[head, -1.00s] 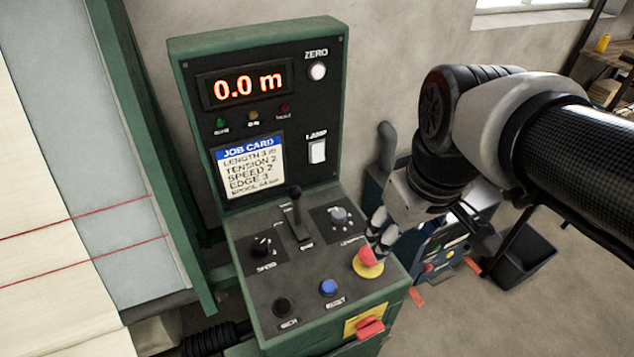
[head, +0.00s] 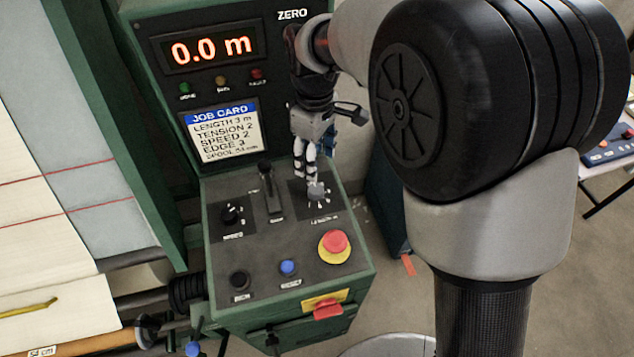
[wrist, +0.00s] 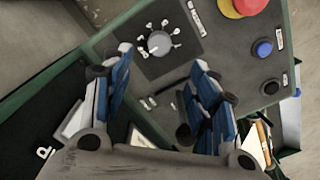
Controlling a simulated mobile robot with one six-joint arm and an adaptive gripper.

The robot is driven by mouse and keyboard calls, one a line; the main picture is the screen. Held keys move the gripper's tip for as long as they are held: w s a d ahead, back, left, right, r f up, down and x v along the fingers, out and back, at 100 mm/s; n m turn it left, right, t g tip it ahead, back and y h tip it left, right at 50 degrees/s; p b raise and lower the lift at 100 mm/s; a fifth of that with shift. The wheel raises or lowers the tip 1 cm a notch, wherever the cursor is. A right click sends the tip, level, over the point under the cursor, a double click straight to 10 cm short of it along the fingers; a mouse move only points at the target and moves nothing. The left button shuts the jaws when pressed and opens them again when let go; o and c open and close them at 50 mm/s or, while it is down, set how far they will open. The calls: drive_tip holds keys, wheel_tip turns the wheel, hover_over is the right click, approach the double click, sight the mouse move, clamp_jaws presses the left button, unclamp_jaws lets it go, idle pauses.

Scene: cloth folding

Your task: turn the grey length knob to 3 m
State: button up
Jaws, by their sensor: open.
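The grey length knob (head: 316,193) sits on the sloped panel of the green control console, right of the lever. In the wrist view the knob (wrist: 159,43) shows with white marks around it; its setting is too small to read. My gripper (head: 305,172) is just above and behind the knob in the head view, pointing down. In the wrist view my gripper (wrist: 160,75) is open, its two blue-and-white fingers apart, with the knob beyond the gap between the tips. No contact with the knob shows. The job card (head: 222,132) reads length 3 m.
The lever (head: 268,190) stands left of the knob, with the black speed knob (head: 232,215) further left. The red emergency button (head: 334,245) and blue button (head: 288,267) are nearer the front. The display (head: 212,47) reads 0.0 m.

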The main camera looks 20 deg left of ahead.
sight(316, 188)
wheel_tip(316, 188, down, 11)
drive_tip(key=b, duration=0.2)
drive_tip(key=shift+f+b, duration=0.1)
drive_tip(key=shift+b, duration=0.3)
drive_tip(key=shift+c, duration=0.4)
drive_tip(key=c, duration=1)
drive_tip(key=m+p, duration=0.2)
drive_tip(key=m, duration=0.2)
drive_tip(key=m+p, duration=0.1)
drive_tip(key=m, duration=0.3)
drive_tip(key=shift+m+p, duration=0.3)
drive_tip(key=shift+p, duration=0.05)
drive_tip(key=shift+m, duration=0.3)
